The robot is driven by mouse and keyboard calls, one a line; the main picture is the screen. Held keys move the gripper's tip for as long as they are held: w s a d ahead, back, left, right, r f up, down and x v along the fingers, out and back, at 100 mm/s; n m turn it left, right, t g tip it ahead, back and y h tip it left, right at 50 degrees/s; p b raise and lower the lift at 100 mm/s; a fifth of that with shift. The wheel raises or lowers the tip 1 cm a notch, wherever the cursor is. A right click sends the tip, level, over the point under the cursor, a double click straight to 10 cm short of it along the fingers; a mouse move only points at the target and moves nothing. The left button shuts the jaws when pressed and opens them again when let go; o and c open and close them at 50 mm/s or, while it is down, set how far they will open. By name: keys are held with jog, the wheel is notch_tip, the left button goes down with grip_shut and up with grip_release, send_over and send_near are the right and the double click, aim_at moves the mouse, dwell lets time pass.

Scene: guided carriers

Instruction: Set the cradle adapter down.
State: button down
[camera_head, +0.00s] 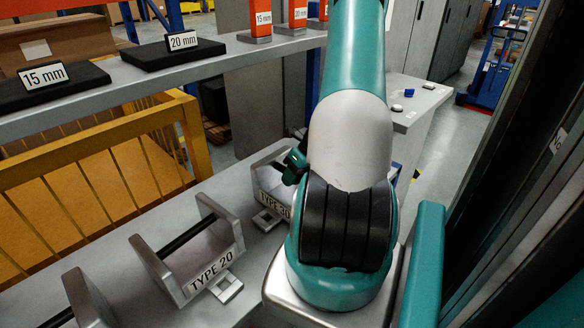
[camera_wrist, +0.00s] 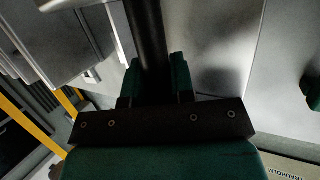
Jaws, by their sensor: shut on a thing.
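The cradle adapter marked TYPE 30 (camera_head: 273,203) is a grey metal cradle with upright end plates, partly hidden behind my arm. My gripper (camera_head: 295,165) shows as dark teal parts beside my arm at this cradle. In the wrist view my teal fingers (camera_wrist: 153,82) are shut around a dark round bar (camera_wrist: 147,30), which runs away from me between them. The bar appears to be the TYPE 30 adapter's crossbar. I cannot tell whether this cradle touches the bench or hangs just above it.
A TYPE 20 cradle (camera_head: 190,255) stands on the grey bench (camera_head: 165,215), with another cradle (camera_head: 88,298) at lower left. A shelf (camera_head: 120,78) with 15 mm (camera_head: 45,80) and 20 mm (camera_head: 180,45) blocks runs behind. A yellow railing (camera_head: 110,145) stands left. Bare bench lies between the cradles.

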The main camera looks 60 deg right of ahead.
jog(key=shift+f, duration=0.35)
jog(key=c, duration=1)
grip_release()
jog(key=shift+o, duration=0.2)
jog(key=b+v, duration=0.1)
jog(key=v, duration=1.1)
